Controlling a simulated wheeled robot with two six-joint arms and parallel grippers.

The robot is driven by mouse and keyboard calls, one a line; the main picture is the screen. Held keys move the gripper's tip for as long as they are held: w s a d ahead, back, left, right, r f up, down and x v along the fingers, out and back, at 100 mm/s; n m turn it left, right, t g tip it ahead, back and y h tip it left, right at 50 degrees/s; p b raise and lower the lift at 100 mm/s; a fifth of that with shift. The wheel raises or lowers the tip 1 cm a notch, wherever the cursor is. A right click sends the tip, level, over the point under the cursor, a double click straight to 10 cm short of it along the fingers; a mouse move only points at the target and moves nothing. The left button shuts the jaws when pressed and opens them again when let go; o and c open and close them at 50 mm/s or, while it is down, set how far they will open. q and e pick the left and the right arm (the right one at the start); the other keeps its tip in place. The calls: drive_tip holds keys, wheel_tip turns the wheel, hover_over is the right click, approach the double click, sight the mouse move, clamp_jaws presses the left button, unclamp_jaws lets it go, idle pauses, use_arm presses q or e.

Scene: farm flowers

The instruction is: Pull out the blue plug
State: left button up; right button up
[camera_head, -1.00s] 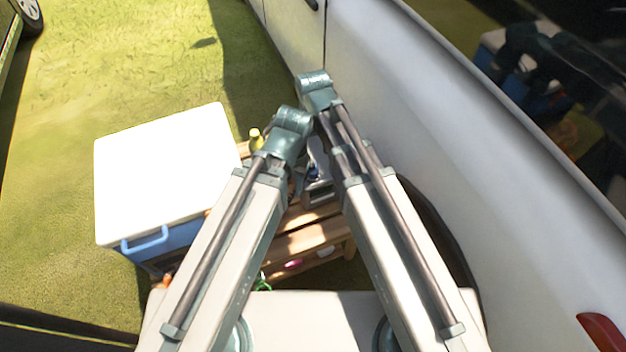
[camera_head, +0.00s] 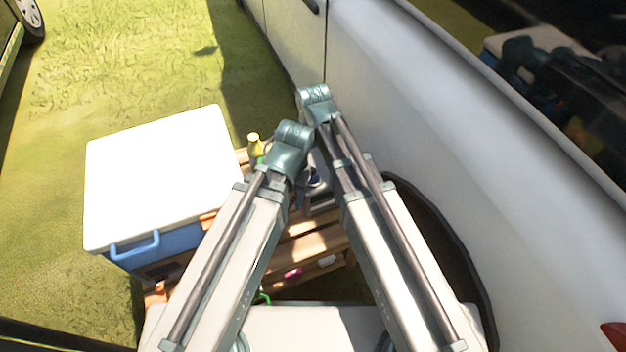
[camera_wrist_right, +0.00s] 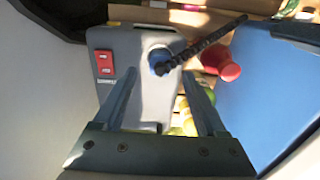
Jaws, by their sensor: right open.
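The blue plug (camera_wrist_right: 160,60) sits in the face of a grey power box (camera_wrist_right: 130,45) in the right wrist view, with a black ribbed cord (camera_wrist_right: 205,42) running off to the upper right. The box has a red switch (camera_wrist_right: 105,64) left of the plug. My right gripper (camera_wrist_right: 159,76) is open, its two fingers pointing at the box on either side of the plug's line. I see no contact with the plug. In the head view the box (camera_head: 322,198) and plug show only partly between my arms. My left gripper is hidden behind its arm there.
A blue cooler with a white lid (camera_head: 160,175) stands left of a wooden crate table (camera_head: 310,245). A white van (camera_head: 440,130) is close on the right. A red bottle (camera_wrist_right: 228,70) lies near the box. Open grass (camera_head: 130,55) is at the upper left.

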sight(313, 169)
wheel_tip(313, 169, down, 5)
drive_tip(key=b, duration=0.4)
drive_tip(key=shift+f, duration=0.15)
use_arm(q)
wheel_tip(313, 169, down, 5)
drive_tip(key=shift+f, duration=0.15)
use_arm(e)
clamp_jaws()
idle(0.5)
drive_tip(key=shift+r+p, duration=2.95)
drive_tip(key=shift+r, duration=0.15)
use_arm(q)
wheel_tip(313, 169, up, 6)
use_arm(e)
drive_tip(key=shift+f, duration=0.1)
